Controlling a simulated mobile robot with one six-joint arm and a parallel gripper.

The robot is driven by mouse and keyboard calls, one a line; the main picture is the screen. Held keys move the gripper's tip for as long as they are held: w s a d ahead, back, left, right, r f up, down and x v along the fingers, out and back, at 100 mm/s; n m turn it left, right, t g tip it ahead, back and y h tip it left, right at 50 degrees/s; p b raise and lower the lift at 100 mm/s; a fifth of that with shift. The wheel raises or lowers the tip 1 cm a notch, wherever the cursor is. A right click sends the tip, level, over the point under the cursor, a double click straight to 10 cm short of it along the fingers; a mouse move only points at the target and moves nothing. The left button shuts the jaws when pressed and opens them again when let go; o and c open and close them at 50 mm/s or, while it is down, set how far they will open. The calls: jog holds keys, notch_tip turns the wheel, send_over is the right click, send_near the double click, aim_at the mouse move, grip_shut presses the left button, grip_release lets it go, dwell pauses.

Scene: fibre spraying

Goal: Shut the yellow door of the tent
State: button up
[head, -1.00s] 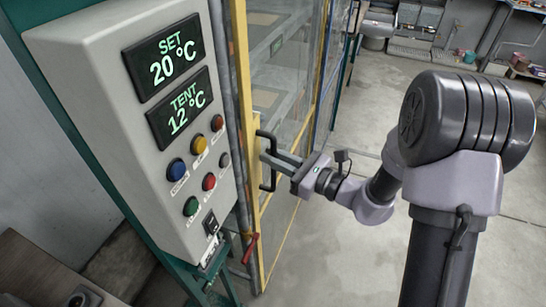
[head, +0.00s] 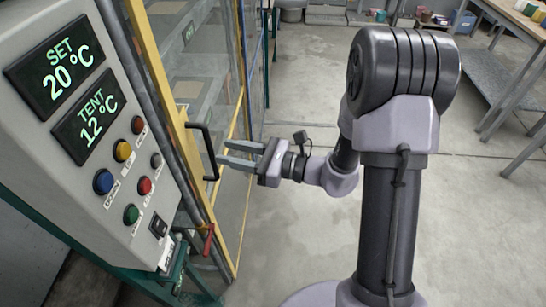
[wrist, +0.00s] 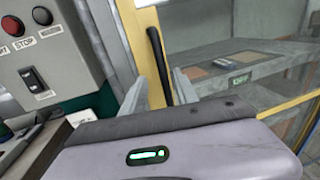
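The yellow door (head: 165,95) of the tent, a yellow frame with clear panes, stands beside the control box. Its near edge lies close along the grey post; I cannot tell whether a gap is left. A black bar handle (head: 208,150) sticks out from the door edge. My gripper (head: 221,154) is open and empty, its fingertips just right of the handle. In the wrist view the handle (wrist: 158,62) shows upright between the two spread fingers (wrist: 157,90), seemingly beyond their tips. The yellow door frame (wrist: 135,45) rises behind it.
The control box (head: 75,130) with displays and several buttons stands left of the door. A red lever (head: 208,240) sits below the handle near the post. Open concrete floor (head: 290,235) lies to the right; a workbench (head: 515,20) stands at the far right.

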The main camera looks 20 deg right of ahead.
jog(key=p+v, duration=0.1)
jog(key=v, duration=1)
jog(key=shift+p, duration=0.35)
jog(key=shift+s+d, duration=0.15)
